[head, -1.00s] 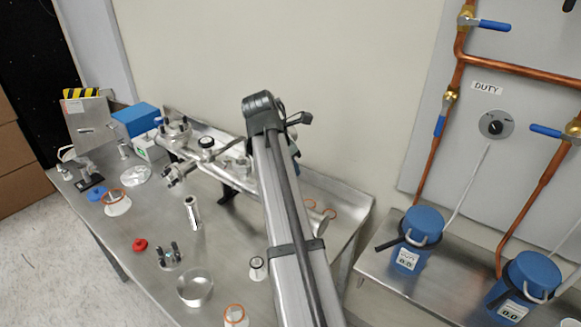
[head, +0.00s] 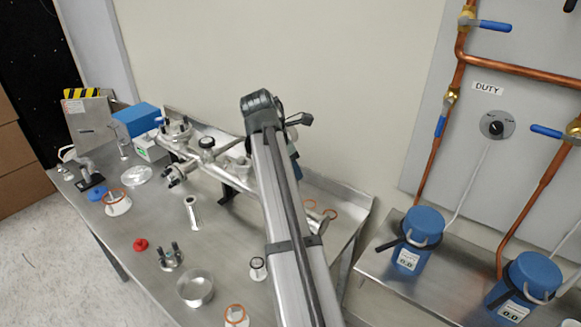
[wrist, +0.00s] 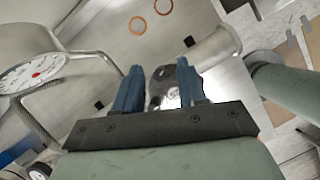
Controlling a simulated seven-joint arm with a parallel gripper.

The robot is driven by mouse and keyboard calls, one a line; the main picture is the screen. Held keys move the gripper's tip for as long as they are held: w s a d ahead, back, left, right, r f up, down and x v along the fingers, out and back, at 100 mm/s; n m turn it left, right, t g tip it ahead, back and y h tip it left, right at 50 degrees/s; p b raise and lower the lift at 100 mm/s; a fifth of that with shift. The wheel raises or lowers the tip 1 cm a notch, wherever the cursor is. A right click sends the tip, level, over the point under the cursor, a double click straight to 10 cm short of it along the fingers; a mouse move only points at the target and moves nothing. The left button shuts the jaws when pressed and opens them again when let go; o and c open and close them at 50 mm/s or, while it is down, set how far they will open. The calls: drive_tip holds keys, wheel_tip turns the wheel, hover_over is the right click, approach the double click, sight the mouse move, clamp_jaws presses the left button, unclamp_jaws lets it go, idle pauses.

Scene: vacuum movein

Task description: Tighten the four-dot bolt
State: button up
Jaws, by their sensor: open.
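My gripper (wrist: 160,78) is open in the wrist view, its two blue-grey fingers apart. A shiny metal part with dark pieces (wrist: 168,98) shows between and beyond the fingers; I cannot tell whether they touch it. No dot marks are readable, so I cannot tell which bolt has four dots. In the head view, a metal pipe assembly (head: 237,181) lies along the bench, with a bolted flange (head: 175,128) at its far left end. My arm crosses in front of its right part and hides my gripper there.
A loose flange with dark studs (head: 170,258), a red cap (head: 140,245), a glass dish (head: 195,289) and a metal tool (head: 192,212) lie on the steel bench (head: 225,250). A dial gauge (wrist: 32,72) and orange rings (wrist: 137,25) show in the wrist view. Blue canisters (head: 421,228) stand right.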

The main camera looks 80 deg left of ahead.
drive_tip(key=v, duration=1.4)
drive_tip(key=shift+w, duration=0.1)
drive_tip(key=shift+r, duration=0.1)
drive_tip(key=c, duration=0.3)
drive_tip(key=x, duration=1.4)
clamp_jaws()
